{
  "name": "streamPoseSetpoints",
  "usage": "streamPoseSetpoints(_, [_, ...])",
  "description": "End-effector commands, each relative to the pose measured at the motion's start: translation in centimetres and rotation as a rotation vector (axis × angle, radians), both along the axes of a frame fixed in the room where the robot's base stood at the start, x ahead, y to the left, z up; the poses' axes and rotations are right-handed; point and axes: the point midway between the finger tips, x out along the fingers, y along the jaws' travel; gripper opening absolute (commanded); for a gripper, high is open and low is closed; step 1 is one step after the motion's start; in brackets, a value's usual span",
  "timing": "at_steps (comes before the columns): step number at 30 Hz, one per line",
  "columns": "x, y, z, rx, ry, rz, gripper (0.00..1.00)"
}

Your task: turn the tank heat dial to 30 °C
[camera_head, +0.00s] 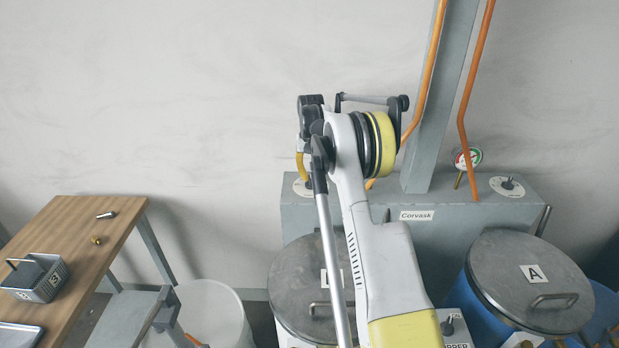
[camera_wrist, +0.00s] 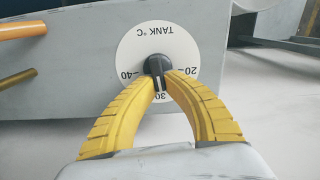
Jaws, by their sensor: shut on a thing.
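The tank heat dial is a black knob (camera_wrist: 155,64) on a round white plate (camera_wrist: 136,51) marked "TANK °C". The plate appears upside down in the wrist view, with 40 at left, 20 at right and 30 at the bottom. The knob's white pointer line points down at the 30, which is partly covered by the fingertips. My gripper (camera_wrist: 160,80) has its yellow fingers shut on the knob, one on each side. In the head view my gripper (camera_head: 301,168) reaches down to the left dial plate (camera_head: 302,188) on the grey cabinet, and my arm hides part of that area.
The grey cabinet (camera_head: 380,215) carries a second dial (camera_head: 508,186) and a gauge (camera_head: 467,158). Orange pipes (camera_head: 478,90) and a grey post (camera_head: 440,100) rise behind. Lidded drums, including one marked A (camera_head: 535,275), stand in front. A wooden table (camera_head: 75,225) is at left.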

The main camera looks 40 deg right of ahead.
Motion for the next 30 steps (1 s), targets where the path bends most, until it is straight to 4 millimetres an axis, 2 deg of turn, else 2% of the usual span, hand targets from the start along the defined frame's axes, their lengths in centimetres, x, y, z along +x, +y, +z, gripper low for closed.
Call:
streamPoseSetpoints(9, [-0.13,-0.14,-0.04,0.001,0.001,-0.103,0.0])
streamPoseSetpoints(24, [-0.14,-0.15,-0.03,0.001,0.001,-0.118,0.0])
streamPoseSetpoints(25, [-0.14,-0.15,-0.03,0.001,0.001,-0.118,0.17])
streamPoseSetpoints(27, [-0.14,-0.15,-0.03,0.001,0.001,-0.118,0.34])
streamPoseSetpoints(30, [-0.14,-0.15,-0.02,0.001,0.001,-0.118,0.34])
